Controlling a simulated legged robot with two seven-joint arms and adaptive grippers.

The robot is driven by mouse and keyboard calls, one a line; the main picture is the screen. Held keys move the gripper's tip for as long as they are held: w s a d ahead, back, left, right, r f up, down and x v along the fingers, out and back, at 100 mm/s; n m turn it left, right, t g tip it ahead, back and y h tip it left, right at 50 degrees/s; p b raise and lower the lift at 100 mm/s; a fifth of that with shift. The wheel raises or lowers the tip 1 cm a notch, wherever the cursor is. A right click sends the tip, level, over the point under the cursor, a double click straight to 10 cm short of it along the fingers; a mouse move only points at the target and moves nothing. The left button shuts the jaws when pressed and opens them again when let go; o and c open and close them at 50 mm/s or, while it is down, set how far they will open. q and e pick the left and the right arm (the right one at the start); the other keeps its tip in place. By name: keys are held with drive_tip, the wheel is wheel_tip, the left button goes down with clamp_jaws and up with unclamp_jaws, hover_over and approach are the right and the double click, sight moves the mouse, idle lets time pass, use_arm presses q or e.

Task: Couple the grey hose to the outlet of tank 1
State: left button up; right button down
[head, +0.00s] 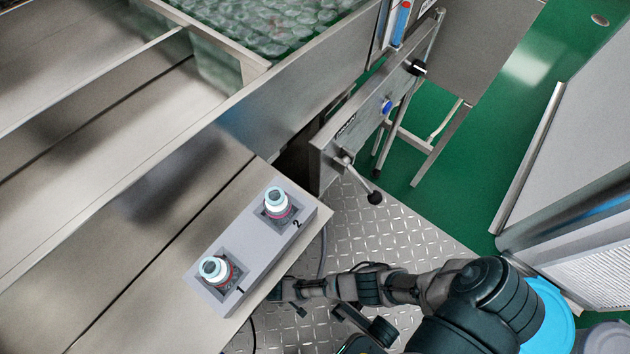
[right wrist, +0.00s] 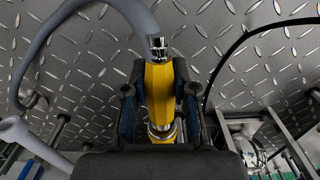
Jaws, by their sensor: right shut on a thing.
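Tank 1's outlet (head: 215,270) is a pale-topped fitting with a reddish ring, in a square recess marked 1 on a grey block. A similar outlet (head: 276,203) marked 2 sits beside it. My right gripper (right wrist: 154,82) is shut on a yellow coupling body (right wrist: 159,95) with metal ends. The grey hose (right wrist: 131,12) arcs over from the left to the coupling's far metal end. In the head view my right gripper (head: 277,291) is beside the block, by its right edge near outlet 1; the coupling cannot be made out there. My left gripper is not in view.
The grey block (head: 252,262) stands on a steel ledge (head: 130,235). A lever with a black knob (head: 375,197) sticks out beyond outlet 2. Tread-plate floor (head: 400,235) lies below my right arm. A dark cable (right wrist: 262,30) curves right of the coupling.

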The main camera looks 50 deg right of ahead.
drive_tip(key=shift+w, duration=0.2)
drive_tip(key=c, duration=0.8)
unclamp_jaws()
drive_tip(key=shift+c, duration=0.2)
wheel_tip(320, 180, up, 12)
